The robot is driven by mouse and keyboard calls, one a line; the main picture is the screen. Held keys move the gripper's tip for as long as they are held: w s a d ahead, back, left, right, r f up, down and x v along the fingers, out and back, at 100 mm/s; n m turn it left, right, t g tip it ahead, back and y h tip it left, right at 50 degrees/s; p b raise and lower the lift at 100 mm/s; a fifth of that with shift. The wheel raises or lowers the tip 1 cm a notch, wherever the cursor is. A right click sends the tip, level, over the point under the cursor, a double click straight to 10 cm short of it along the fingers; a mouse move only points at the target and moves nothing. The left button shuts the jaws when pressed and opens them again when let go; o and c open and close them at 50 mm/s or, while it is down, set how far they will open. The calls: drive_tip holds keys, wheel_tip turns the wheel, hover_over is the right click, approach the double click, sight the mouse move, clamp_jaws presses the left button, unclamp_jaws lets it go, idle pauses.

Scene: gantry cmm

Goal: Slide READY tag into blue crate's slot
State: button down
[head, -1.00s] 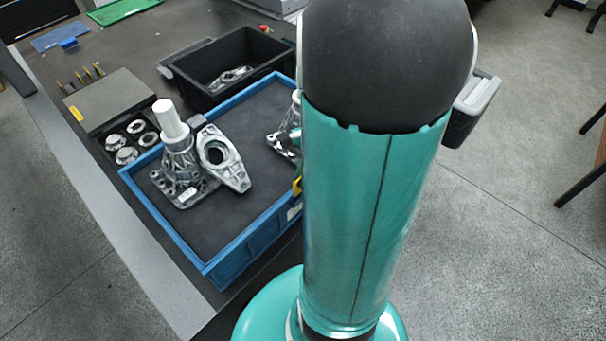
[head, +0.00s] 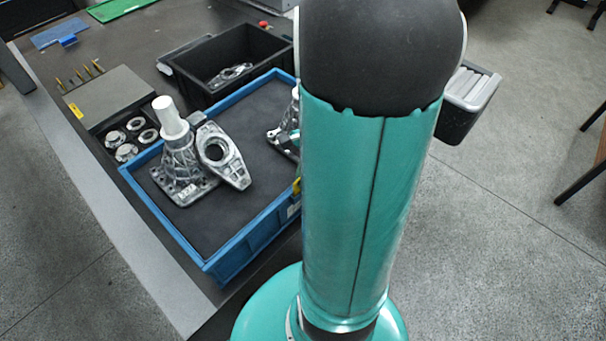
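The blue crate (head: 232,268) stands on the dark table, left of my arm, with a dark lining inside. A small yellow piece (head: 297,185) shows at its right rim, partly hidden by my arm. I cannot tell whether it is the READY tag. A pale label or holder (head: 293,210) sits just below it on the crate's outer wall; I cannot make out a slot. My upright teal arm covers the right end of the crate. My gripper is not visible.
In the crate stand metal castings, one with a white cylinder (head: 170,118), another flat with a hole (head: 222,158). A black bin (head: 262,53) is behind. A grey block (head: 108,98) and metal rings (head: 137,124) lie left. A black-and-grey boxy part (head: 467,103) shows right of my arm.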

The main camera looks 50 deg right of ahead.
sight(297, 181)
drive_tip(key=shift+f, duration=0.45)
drive_tip(key=c, duration=1.6)
unclamp_jaws()
drive_tip(key=shift+s, duration=0.1)
drive_tip(key=shift+o, duration=0.2)
drive_tip(key=shift+w, duration=0.2)
drive_tip(key=shift+c, duration=0.4)
drive_tip(key=shift+r, duration=0.1)
drive_tip(key=shift+o, duration=0.4)
drive_tip(key=shift+r, duration=0.1)
drive_tip(key=shift+s+r, duration=0.1)
drive_tip(key=shift+r, duration=3.25)
